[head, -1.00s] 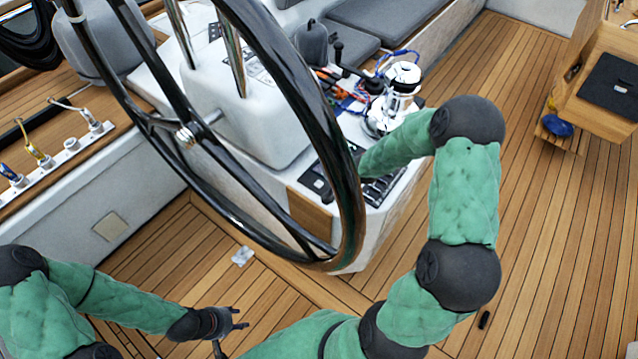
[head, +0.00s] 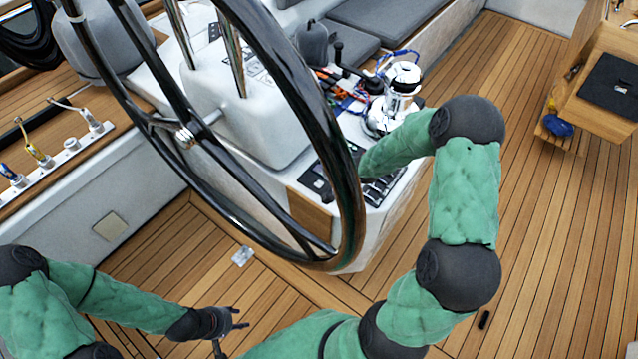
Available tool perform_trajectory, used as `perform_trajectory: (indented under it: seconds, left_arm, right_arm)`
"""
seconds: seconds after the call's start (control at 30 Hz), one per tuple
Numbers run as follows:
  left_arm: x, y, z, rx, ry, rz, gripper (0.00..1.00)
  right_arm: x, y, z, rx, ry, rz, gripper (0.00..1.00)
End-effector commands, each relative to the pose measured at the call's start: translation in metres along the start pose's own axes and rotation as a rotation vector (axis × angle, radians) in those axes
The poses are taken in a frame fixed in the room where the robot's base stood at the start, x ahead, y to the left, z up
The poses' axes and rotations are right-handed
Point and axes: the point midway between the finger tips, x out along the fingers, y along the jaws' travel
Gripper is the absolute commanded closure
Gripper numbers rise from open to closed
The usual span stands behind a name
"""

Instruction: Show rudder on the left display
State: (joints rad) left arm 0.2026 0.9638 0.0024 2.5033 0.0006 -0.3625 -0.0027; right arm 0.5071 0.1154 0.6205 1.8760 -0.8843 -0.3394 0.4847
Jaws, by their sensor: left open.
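My left gripper (head: 228,332) is open and empty, low over the teak floor at the bottom of the head view. My right arm reaches up from the bottom and bends left behind the black wheel rim. Its gripper is hidden behind the rim, close to the dark panel (head: 384,188) on the white console's sloping side; I cannot tell whether it touches anything. The white console pod (head: 253,125) behind the wheel is partly in view. No display face can be made out, and no rudder reading shows.
The large black steering wheel (head: 292,88) stands between me and the console. A chrome winch (head: 402,85) and coloured ropes sit behind the console. A wooden table (head: 596,100) is at the upper right.

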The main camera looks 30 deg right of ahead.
Motion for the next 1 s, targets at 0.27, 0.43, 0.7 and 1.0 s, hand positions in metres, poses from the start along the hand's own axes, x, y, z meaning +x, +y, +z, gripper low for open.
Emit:
perform_trajectory:
  seconds: [0.27,0.43,0.7,1.0]
  left_arm:
    - [-0.003,0.001,0.000,0.000,0.000,0.000,0.56]
    - [-0.022,0.008,0.001,0.000,0.000,0.000,0.56]
    - [-0.042,0.015,0.002,0.000,0.000,0.000,0.56]
    - [-0.041,0.015,0.002,0.000,0.000,0.000,0.56]
  right_arm:
    - [-0.002,-0.001,-0.002,0.000,0.000,0.000,1.00]
    - [-0.015,-0.006,-0.014,0.001,0.000,-0.001,1.00]
    - [-0.027,-0.011,-0.025,0.001,-0.001,0.000,1.00]
    - [-0.026,-0.010,-0.025,0.000,0.000,0.000,1.00]
